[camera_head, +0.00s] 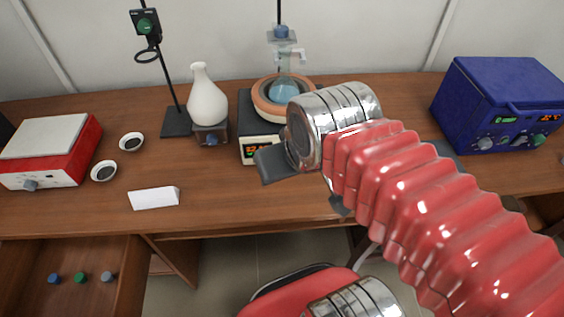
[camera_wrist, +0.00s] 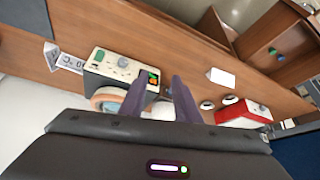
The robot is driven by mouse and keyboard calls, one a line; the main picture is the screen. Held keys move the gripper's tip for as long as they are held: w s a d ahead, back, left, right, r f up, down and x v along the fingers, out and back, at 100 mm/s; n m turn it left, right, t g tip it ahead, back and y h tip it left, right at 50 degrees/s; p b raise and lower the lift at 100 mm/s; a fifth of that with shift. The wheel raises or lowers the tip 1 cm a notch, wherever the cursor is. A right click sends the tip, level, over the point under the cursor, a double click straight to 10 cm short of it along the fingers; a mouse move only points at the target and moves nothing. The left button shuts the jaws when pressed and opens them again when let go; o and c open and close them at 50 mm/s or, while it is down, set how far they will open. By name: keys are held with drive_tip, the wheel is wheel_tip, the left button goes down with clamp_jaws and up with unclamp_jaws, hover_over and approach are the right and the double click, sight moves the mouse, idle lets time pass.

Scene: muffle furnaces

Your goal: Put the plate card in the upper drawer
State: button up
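A white folded card (camera_head: 154,198) lies on the table at the front left; no writing shows on it. It also shows in the wrist view (camera_wrist: 221,76). A second white card with dark printing (camera_wrist: 68,62) stands beside the hotplate in the wrist view; I cannot tell which is the plate card. A drawer stands pulled out at the lower left (camera_head: 128,282), with blue, green and grey caps inside; it also shows in the wrist view. My gripper (camera_wrist: 160,78) is open, its two dark fingers apart with nothing held, above the table near the hotplate.
A hotplate (camera_head: 248,108) bears an orange bath with a flask. A white vase-like flask (camera_head: 206,102) stands on a small device beside a stand. A red-white device (camera_head: 45,150) and two small bowls are left. A blue furnace (camera_head: 495,95) is right.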

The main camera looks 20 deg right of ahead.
drive_tip(key=shift+d, duration=0.1)
idle(0.3)
drive_tip(key=w+d+f+m+g, duration=0.15)
drive_tip(key=w+d+f, duration=0.4)
drive_tip(key=d, duration=0.85)
drive_tip(key=w+d+f+m, duration=0.3)
drive_tip(key=w+d+f, duration=0.3)
drive_tip(key=d, duration=0.8)
drive_tip(key=w+d+f+m+g, duration=0.15)
drive_tip(key=w+d+f, duration=0.45)
drive_tip(key=d, duration=0.8)
drive_tip(key=w+d+r+n, duration=0.1)
drive_tip(key=w+d, duration=0.1)
drive_tip(key=w+d+r+t+h, duration=0.1)
drive_tip(key=w+d, duration=0.1)
drive_tip(key=w+d+r+n, duration=0.1)
drive_tip(key=w+d+r, duration=0.1)
drive_tip(key=w, duration=0.1)
drive_tip(key=shift+n+t, duration=0.3)
drive_tip(key=shift+t, duration=0.1)
drive_tip(key=shift+f, duration=0.1)
